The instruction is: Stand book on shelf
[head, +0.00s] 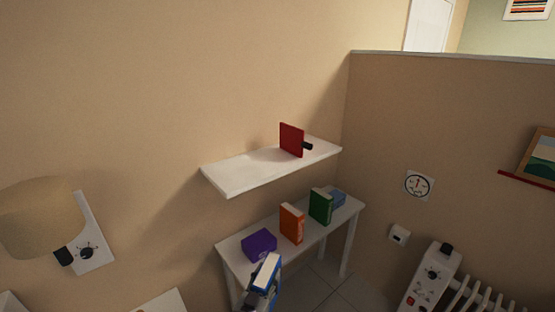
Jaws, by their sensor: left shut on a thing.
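A white wall shelf (238,176) holds a red book (291,140) standing upright, with a small black piece (307,146) beside it. My left gripper (259,293) is at the bottom centre, in front of the lower white table (230,256). It appears shut on a blue book with white page edges (267,271), held tilted, below the shelf in the picture. The fingers are small and hard to make out. My right gripper is not in view.
On the table are a purple book (259,245) lying flat, upright orange (291,223) and green (321,206) books, and a light blue item (337,196). The shelf's left half is bare. A radiator (485,297) stands at lower right; a beige lamp-like shape (38,215) is at left.

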